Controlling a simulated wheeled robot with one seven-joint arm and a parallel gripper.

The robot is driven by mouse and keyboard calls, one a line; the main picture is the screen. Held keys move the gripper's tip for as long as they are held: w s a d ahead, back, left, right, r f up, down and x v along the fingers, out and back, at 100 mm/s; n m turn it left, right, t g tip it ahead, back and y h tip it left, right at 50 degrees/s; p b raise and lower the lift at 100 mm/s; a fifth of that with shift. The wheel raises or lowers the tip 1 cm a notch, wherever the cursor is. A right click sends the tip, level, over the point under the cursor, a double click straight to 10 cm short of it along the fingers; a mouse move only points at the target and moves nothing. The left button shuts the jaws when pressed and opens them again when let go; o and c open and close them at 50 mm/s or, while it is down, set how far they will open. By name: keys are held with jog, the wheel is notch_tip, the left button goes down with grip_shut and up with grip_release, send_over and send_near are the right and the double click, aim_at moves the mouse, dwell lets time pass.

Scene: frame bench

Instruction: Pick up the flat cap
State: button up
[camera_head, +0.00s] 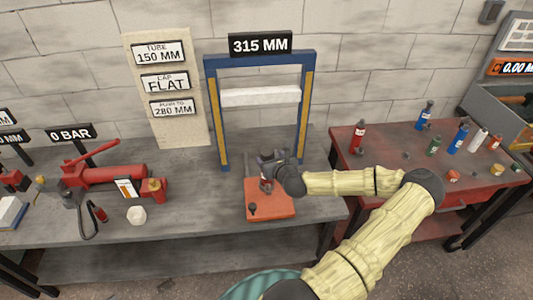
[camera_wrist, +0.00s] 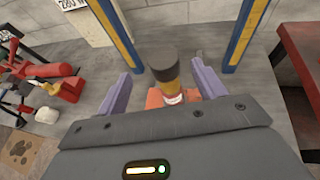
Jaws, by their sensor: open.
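My gripper (camera_head: 271,163) is over the orange-red base plate (camera_head: 282,207) in front of the blue press frame. In the wrist view its two purple fingers (camera_wrist: 161,70) are apart. Between them, in the picture, is an upright cylinder (camera_wrist: 165,82) with a dark top, a yellow band and a pale, reddish lower part. I cannot tell whether the fingers touch it. A small dark piece (camera_head: 252,209) is at the plate's front left. A sign (camera_head: 165,83) reads "CAP FLAT", but I cannot tell for certain which piece is the flat cap.
The blue and yellow press frame (camera_head: 217,115) stands just behind, with a white crossbar (camera_head: 260,96). A red hand pump (camera_head: 110,175) and a pale octagonal piece (camera_head: 137,214) are at left. A red table (camera_head: 385,178) at right holds bottles and several small caps.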

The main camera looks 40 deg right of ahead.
aim_at(267, 152)
jog(key=shift+w+d+f, duration=0.2)
jog(key=shift+w+f, duration=0.1)
jog(key=shift+w, duration=0.25)
jog(key=p+x, duration=0.2)
jog(key=x, duration=0.2)
jog(key=shift+d+r, duration=0.15)
jog(key=shift+d, duration=0.05)
jog(key=shift+w+d+f, duration=0.15)
jog(key=shift+w+f, duration=0.2)
jog(key=shift+w, duration=0.1)
jog(key=c, duration=1.1)
jog(key=shift+r, duration=0.15)
